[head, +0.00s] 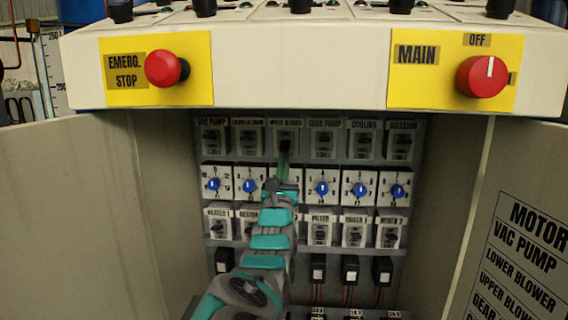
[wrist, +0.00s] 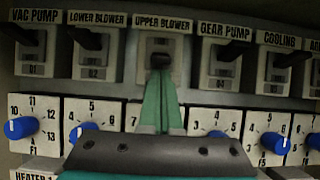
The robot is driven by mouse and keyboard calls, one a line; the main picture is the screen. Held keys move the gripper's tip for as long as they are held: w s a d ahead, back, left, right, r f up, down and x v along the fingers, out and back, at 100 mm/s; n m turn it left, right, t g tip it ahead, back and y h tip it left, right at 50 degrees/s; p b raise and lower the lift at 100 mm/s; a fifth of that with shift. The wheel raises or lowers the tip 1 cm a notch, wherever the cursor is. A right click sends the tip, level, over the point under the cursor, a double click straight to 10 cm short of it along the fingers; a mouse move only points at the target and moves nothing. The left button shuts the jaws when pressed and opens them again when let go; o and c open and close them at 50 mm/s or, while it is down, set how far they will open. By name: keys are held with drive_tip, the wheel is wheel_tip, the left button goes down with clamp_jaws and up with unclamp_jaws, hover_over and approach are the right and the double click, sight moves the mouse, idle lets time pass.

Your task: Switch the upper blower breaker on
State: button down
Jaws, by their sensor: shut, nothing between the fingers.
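The upper blower breaker (wrist: 163,28) is a light grey switch with a dark lever, third from the left in the top row. It also shows in the head view (head: 286,128), under its "UPPER BLOWER" label. My gripper (wrist: 160,76) is shut and empty, its teal fingers pointing up at this breaker. In the head view my gripper (head: 284,160) reaches up from below to the lever. The fingertips are at the lever's underside and seem to touch it. They hide the breaker's lower part. I cannot tell whether the lever is on or off.
The lower blower breaker (wrist: 95,48) and the gear pump breaker (wrist: 225,58) stand close on either side. Blue timer knobs (head: 322,188) line the row below. The cabinet's overhanging top panel (head: 300,75) and open doors (head: 75,205) frame the space.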

drive_tip(key=shift+r, duration=0.1)
drive_tip(key=shift+s+r+g+p, duration=0.25)
drive_tip(key=shift+g+p, duration=0.15)
drive_tip(key=shift+g, duration=0.3)
drive_tip(key=shift+g, duration=0.5)
